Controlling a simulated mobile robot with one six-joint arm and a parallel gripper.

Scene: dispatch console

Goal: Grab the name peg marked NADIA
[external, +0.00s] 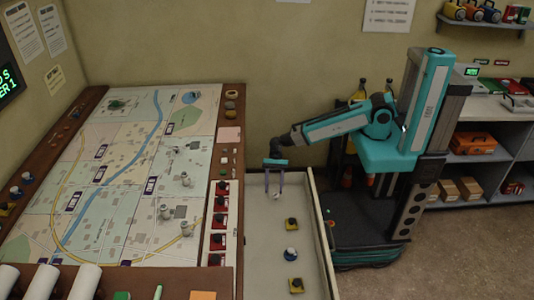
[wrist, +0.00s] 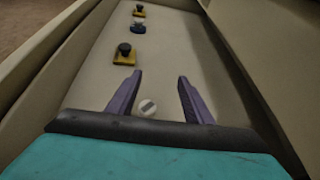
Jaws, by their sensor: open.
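My gripper (external: 274,192) reaches down into the pale drawer (external: 264,262) beside the map table. Its two purple fingers are apart, and they also show in the wrist view (wrist: 160,78). A small white round-topped peg (wrist: 148,108) with a dark label band lies between the fingers, nearer the left finger and close to the palm in the picture. It shows as a small white spot at the fingertips in the external view (external: 276,197). The label is too small to read, so I cannot tell whether it says NADIA.
Farther along the drawer are a black-knobbed yellow piece (wrist: 125,55), a blue piece (wrist: 138,28) and another yellow piece (wrist: 139,11). Drawer walls rise on both sides. The map table (external: 120,200) with red-based pieces (external: 219,222) stands to the left.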

